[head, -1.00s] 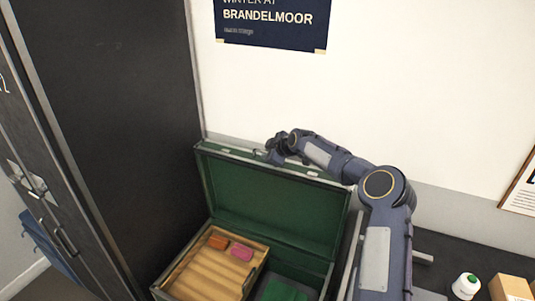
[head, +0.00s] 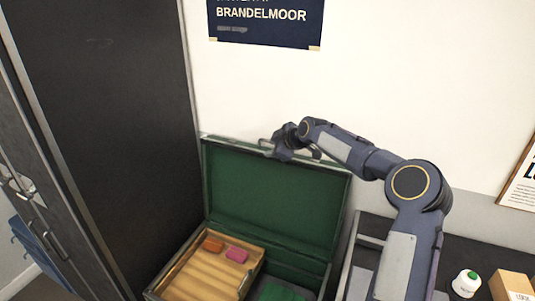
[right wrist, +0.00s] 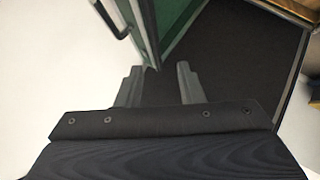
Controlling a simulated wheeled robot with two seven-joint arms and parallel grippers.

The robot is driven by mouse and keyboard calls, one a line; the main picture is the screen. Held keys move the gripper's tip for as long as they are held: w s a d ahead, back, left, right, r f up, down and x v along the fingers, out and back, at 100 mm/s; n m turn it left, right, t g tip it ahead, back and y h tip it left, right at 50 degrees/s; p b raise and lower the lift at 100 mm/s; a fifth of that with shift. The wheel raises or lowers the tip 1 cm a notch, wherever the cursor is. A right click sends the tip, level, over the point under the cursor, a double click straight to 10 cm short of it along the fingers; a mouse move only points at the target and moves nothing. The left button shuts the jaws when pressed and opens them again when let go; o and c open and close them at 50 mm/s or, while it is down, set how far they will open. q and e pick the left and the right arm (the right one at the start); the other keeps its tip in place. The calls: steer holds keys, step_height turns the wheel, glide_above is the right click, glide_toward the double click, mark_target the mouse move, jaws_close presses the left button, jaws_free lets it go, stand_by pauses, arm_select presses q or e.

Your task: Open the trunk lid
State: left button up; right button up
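The green trunk (head: 297,272) is open at lower centre in the head view. Its lid (head: 265,195) stands raised at the back, close to the white wall, with the green inner face showing. My right gripper (head: 272,150) is at the lid's top edge. In the right wrist view the two fingers (right wrist: 159,84) are apart with nothing held between them. The lid's edge (right wrist: 148,40) and a dark handle (right wrist: 109,18) lie just beyond the fingertips; whether they touch, I cannot tell. My left gripper is not in view.
A wooden tray (head: 205,272) with an orange and a pink item sits inside the trunk. A tall black cabinet (head: 100,120) stands close on the left. A white spool (head: 466,283) and a cardboard box (head: 512,286) stand on the dark surface at right.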

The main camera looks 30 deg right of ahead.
steer(key=shift+s+r, duration=0.15)
steer(key=shift+s, duration=0.05)
steer(key=shift+c, duration=0.4)
